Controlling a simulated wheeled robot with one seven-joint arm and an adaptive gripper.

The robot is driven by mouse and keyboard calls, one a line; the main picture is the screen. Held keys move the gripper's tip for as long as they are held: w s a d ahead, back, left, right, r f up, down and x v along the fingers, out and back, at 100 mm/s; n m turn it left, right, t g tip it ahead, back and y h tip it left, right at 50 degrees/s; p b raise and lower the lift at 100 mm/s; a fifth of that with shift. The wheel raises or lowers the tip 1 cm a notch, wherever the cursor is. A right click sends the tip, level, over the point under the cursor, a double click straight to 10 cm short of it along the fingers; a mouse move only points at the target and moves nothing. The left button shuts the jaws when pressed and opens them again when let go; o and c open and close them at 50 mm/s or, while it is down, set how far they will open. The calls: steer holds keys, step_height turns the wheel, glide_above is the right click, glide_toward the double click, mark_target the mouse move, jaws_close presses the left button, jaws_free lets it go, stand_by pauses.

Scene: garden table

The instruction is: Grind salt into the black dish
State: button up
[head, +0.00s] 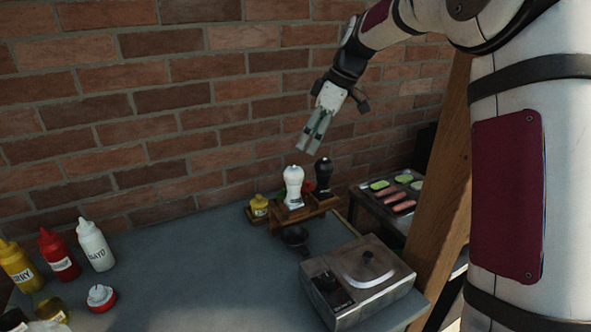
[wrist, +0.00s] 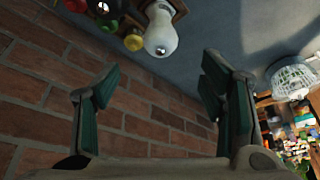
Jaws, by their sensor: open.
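The white grinder (head: 293,187) stands upright on a wooden stand near the wall, and it also shows in the wrist view (wrist: 160,32). A black grinder (head: 323,174) stands right beside it. The small black dish (head: 296,237) sits on the table in front of the stand. My gripper (head: 309,150) is open and empty, in the air above the white grinder and apart from it. In the wrist view its two green-padded fingers (wrist: 161,78) are spread wide, with the white grinder beyond them at the top.
A wooden stand (head: 308,215) holds the grinders, with a small yellow jar (head: 259,206) at its left. A metal appliance (head: 358,280) stands front right of the dish. Sauce bottles (head: 58,255) stand at the left. The brick wall (head: 150,110) is close behind. The table's middle (head: 190,260) is clear.

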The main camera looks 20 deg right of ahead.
mark_target(297, 169)
steer(key=p+x, duration=0.1)
steer(key=x, duration=1)
steer(key=shift+f+p, duration=0.2)
steer(key=shift+p, duration=0.2)
steer(key=c, duration=1.2)
